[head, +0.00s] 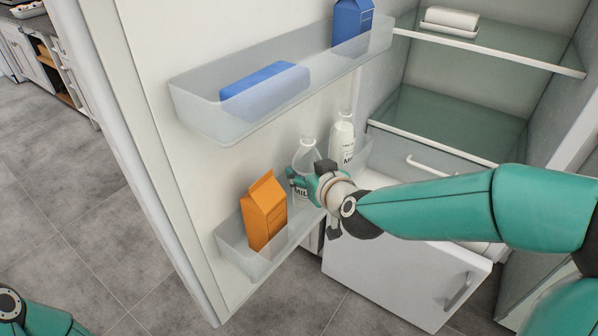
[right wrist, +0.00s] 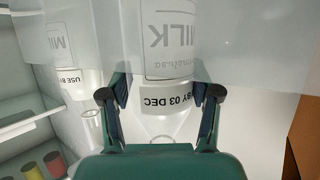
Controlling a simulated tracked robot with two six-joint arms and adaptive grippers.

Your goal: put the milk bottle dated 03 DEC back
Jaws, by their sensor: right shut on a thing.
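The milk bottle (head: 305,153) is clear and white, at the lower door shelf (head: 262,262) of the open fridge. In the right wrist view the bottle (right wrist: 172,58) appears upside down, and its label reads "BY 03 DEC". My right gripper (head: 303,186) is shut on this bottle, with a finger on each side in the wrist view (right wrist: 160,100). The bottle's base is hidden, so I cannot tell whether it rests on the shelf. A second milk bottle (head: 342,138) stands just beyond it; its date cannot be read. My left gripper is out of view.
An orange carton (head: 264,212) stands on the lower shelf, left of the held bottle. The upper door shelf (head: 205,112) above holds a lying blue carton (head: 265,88) and an upright one (head: 352,26). A white drawer (head: 390,280) is below right. A butter dish (head: 451,20) sits inside the fridge.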

